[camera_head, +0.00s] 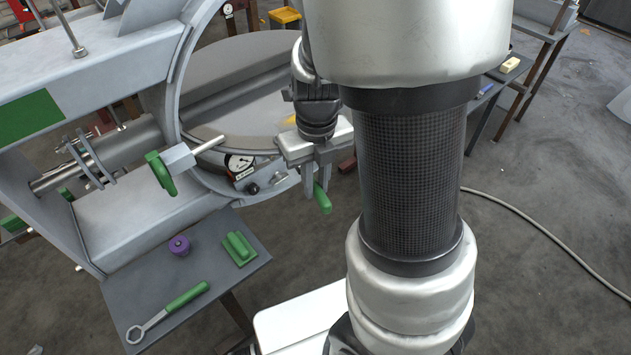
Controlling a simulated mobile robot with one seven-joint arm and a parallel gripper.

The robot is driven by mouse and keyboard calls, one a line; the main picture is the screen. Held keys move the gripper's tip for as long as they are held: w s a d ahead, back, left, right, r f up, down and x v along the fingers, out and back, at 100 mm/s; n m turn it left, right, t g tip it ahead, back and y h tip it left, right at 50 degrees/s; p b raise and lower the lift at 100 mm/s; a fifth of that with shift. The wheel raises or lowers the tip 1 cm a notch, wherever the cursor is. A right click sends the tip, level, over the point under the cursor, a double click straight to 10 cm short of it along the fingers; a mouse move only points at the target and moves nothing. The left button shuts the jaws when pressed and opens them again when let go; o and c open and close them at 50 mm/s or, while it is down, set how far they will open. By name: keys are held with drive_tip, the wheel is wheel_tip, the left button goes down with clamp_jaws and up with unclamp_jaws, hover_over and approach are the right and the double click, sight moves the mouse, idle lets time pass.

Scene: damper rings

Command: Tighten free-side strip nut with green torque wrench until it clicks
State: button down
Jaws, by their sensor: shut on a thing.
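My gripper (315,185) is at the picture's middle, beside the right side of the large ring's lower rim. Its fingers are shut on a green handle (323,199), which sticks out below them. The rest of the held tool is hidden, so I cannot tell whether it is the torque wrench. A ring-ended wrench with a green grip (186,298) lies on the grey side tray at lower left. I cannot make out the strip nut. My arm covers the area to the right of the ring.
The large ring (172,95) surrounds a grey disc (235,110). A dial gauge (239,165) sits at its lower rim. A green-handled clamp (162,173) is left of it. The tray (205,262) also holds a purple knob (180,245) and a green block (240,248). A cable (545,236) crosses the floor.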

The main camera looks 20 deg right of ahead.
drive_tip(key=shift+w+r, duration=0.25)
drive_tip(key=shift+r, duration=0.05)
drive_tip(key=shift+r, duration=0.3)
drive_tip(key=shift+s+r, duration=0.15)
drive_tip(key=shift+r, duration=0.25)
idle(0.6)
